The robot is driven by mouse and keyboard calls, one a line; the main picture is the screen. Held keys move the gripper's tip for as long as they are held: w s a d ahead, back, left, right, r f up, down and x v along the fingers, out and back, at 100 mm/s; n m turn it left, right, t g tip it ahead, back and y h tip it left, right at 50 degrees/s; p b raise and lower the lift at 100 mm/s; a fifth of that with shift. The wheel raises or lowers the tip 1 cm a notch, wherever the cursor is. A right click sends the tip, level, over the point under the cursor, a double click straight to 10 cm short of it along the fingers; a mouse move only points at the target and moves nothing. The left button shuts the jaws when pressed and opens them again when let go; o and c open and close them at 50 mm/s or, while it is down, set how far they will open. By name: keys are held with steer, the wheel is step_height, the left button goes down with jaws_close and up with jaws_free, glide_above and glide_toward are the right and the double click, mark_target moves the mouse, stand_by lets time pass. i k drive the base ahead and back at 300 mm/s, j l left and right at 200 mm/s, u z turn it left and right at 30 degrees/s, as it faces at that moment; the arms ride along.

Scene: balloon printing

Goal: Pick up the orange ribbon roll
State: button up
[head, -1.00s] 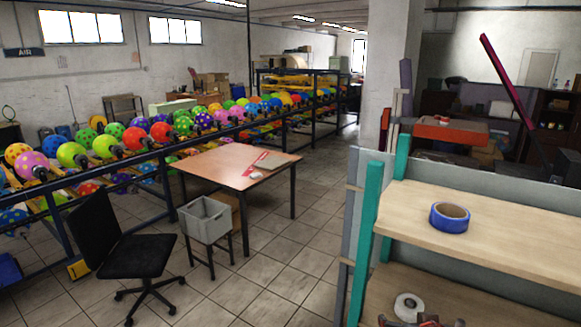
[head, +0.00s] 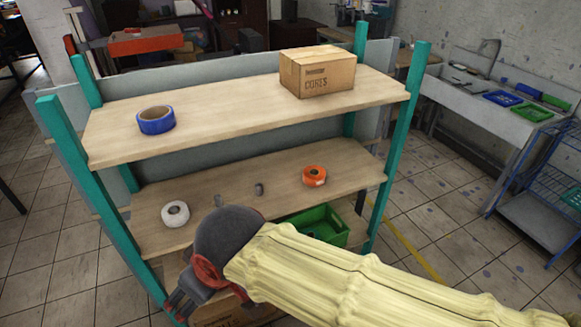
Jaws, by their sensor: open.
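The orange ribbon roll (head: 314,176) lies on the right part of the middle shelf (head: 352,181) of a wooden rack with teal posts. My gripper (head: 178,309) is at the lower left of the head view, in front of the rack and below the middle shelf's front edge. It is left of the orange roll and well apart from it. Its jaws are dark and seen from behind, open, with nothing visible between them. My sleeved arm crosses the lower right and hides part of the lower shelf.
A blue roll (head: 156,120) and a cardboard box (head: 317,73) stand on the top shelf. A white roll (head: 175,214) and two small grey pieces share the middle shelf. A green crate (head: 322,226) sits below. Teal posts (head: 401,130) bound the rack.

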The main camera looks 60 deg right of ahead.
mark_target(313, 176)
steer(key=z, duration=1.95)
steer(key=i+l+u, duration=0.25)
steer(key=i+l, duration=0.15)
